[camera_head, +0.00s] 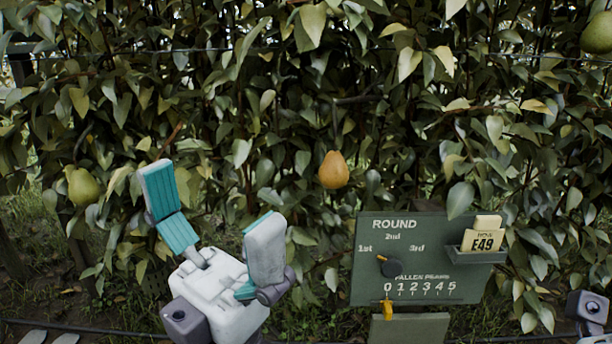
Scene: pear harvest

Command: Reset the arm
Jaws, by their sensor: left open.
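My left gripper (212,212) is in the lower left middle of the head view. Its two teal-padded fingers are spread wide and point up, with nothing between them. A ripe orange-yellow pear (334,170) hangs in the leaves to the right of and above the gripper, apart from it. A green pear (83,187) hangs to the left of the gripper. Another green pear (597,33) is cut by the frame at the top right. A small grey piece of a robot part shows at the lower right edge; the right gripper's fingers do not show.
A green board (430,272) marked ROUND and FALLEN PEARS stands at the lower right, with a holder of cards (483,240) reading E49. A dark knob and a yellow pointer are on it. A dense leafy hedge fills the back. Thin wires cross it.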

